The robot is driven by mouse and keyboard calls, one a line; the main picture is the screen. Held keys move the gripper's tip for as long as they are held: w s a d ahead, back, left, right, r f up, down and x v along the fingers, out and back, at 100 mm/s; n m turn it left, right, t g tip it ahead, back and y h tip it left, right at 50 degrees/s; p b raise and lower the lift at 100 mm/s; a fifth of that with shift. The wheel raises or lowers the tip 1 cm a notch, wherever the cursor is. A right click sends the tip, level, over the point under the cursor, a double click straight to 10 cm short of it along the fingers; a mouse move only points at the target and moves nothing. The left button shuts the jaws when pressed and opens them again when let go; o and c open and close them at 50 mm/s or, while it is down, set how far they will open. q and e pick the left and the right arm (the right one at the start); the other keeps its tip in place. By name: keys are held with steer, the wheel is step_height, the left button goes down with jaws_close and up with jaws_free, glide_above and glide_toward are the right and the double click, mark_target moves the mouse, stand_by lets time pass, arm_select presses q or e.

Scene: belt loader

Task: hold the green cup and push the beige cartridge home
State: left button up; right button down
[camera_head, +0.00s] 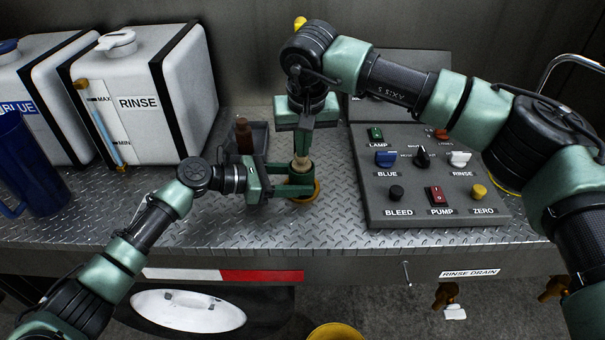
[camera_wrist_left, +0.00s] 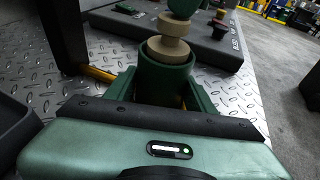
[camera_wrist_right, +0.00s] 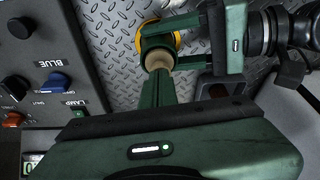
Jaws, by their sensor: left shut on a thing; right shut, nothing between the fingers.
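The green cup (camera_wrist_left: 163,84) stands upright between the fingers of my left gripper (camera_head: 297,181), which is shut on it. The beige cartridge (camera_wrist_left: 171,42) sits upright in the cup's mouth, with its stepped upper part above the rim. My right gripper (camera_head: 302,148) points down from above, shut and empty, its fingertips at the top of the cartridge. In the right wrist view the cartridge (camera_wrist_right: 157,60) shows just beyond those fingertips, and they appear to touch it. How deep the cartridge sits inside the cup is hidden.
A yellow ring (camera_head: 313,194) shows beneath the cup on the diamond-plate deck. The control panel (camera_head: 440,207) is close on the right. A dark tray (camera_head: 260,128) with a brown bottle (camera_head: 243,137) is behind. The rinse tank (camera_head: 140,130) and blue jug (camera_head: 30,170) stand left.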

steer(key=shift+s+d+f, duration=0.1)
steer(key=shift+f, duration=0.3)
steer(key=shift+r, duration=2.05)
steer(key=v, duration=1)
steer(key=shift+r, duration=0.35)
steer(key=shift+s, duration=0.1)
arm_select(q)
steer(key=o, duration=1.1)
steer(key=shift+c, duration=0.2)
